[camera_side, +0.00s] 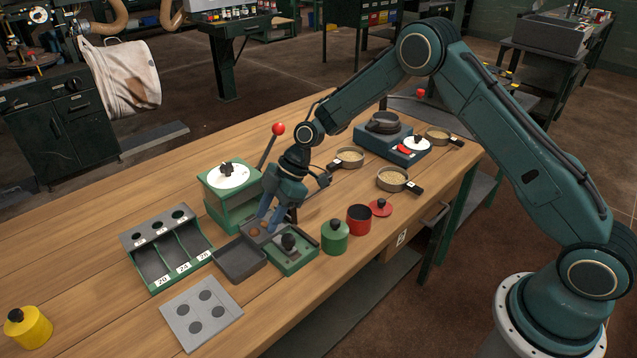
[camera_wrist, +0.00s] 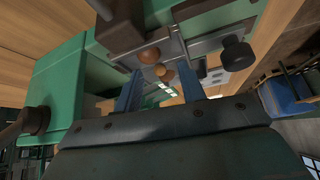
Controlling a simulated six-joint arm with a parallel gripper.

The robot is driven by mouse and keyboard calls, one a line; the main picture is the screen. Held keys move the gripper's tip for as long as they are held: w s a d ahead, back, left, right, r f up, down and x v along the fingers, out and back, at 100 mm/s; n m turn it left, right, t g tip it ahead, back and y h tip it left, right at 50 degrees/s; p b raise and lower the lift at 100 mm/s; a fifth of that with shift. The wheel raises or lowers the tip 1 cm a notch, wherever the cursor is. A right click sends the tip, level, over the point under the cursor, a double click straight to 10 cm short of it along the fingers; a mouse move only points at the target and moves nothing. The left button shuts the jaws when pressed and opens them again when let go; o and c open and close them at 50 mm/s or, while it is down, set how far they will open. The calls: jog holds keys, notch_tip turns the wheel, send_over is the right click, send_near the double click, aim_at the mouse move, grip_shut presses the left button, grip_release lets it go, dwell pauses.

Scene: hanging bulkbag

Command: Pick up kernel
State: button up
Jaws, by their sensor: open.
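Several small brown kernels (camera_wrist: 160,70) show in the wrist view between and just beyond my two blue fingertips. A brown kernel (camera_side: 255,232) also shows in the side view, in a small grey tray beside the green box with a black knob (camera_side: 289,242). My gripper (camera_side: 269,217) points down over this tray, and its blue fingers are apart. In the wrist view my gripper (camera_wrist: 160,68) is open with nothing clamped. Whether a fingertip touches a kernel cannot be told.
A dark grey tray (camera_side: 239,273) lies in front of the kernels. A green canister (camera_side: 334,236) and a red pot (camera_side: 359,219) stand to the right.

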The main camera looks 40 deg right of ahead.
grip_shut()
jog(key=shift+r, duration=0.1)
dwell(0.5)
notch_tip(320, 180, up, 20)
dwell(0.6)
dwell(0.5)
